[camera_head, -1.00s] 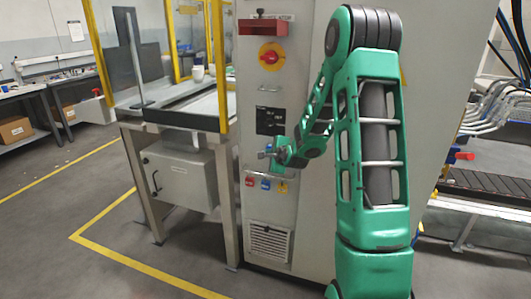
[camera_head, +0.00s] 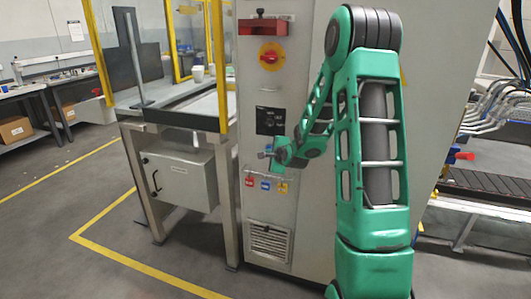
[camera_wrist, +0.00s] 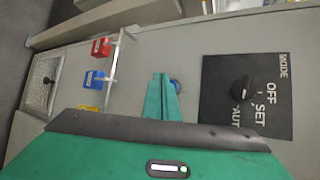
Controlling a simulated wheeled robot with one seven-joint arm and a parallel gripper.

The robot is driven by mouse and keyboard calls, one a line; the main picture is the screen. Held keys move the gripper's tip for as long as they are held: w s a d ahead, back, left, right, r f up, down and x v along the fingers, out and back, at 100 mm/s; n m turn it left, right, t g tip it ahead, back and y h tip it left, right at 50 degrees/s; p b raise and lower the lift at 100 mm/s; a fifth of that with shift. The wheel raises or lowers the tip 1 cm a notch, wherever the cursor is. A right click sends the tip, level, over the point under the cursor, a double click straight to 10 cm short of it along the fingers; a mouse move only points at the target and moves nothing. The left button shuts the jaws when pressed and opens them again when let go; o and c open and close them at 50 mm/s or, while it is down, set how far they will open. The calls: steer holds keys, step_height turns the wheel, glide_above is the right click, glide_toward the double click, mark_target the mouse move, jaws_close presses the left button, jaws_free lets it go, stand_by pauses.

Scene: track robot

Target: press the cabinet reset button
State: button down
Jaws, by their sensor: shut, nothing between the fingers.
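The grey cabinet (camera_head: 311,120) stands in the middle of the head view. A round blue button (camera_wrist: 176,86) shows on its panel in the wrist view, partly hidden behind my fingers. My gripper (camera_wrist: 163,77) is shut and empty, its green fingertips just in front of the blue button. I cannot tell whether they touch it. In the head view my gripper (camera_head: 264,154) is in front of the panel, below the black mode switch plate (camera_head: 270,121).
The mode switch (camera_wrist: 243,90) is right of my fingers in the wrist view. Red (camera_wrist: 101,47) and blue (camera_wrist: 95,80) padlocks hang on a rail to the left. A table with a yellow frame stands to the left.

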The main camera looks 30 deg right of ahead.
steer(key=shift+d, duration=0.1)
steer(key=shift+w+d+r, duration=0.1)
steer(key=shift+w+d, duration=0.15)
steer(key=shift+d, duration=0.05)
steer(key=shift+w+d, duration=0.3)
steer(key=shift+d, duration=0.05)
stand_by(1.2)
steer(key=shift+s+a, duration=0.1)
steer(key=shift+a, duration=0.05)
steer(key=shift+s+a, duration=0.45)
steer(key=shift+a, duration=0.1)
steer(key=shift+a, duration=0.1)
steer(key=s+a, duration=0.1)
steer(key=a, duration=0.1)
steer(key=s+a, duration=0.1)
steer(key=s, duration=0.1)
steer(key=shift+a, duration=0.4)
stand_by(0.6)
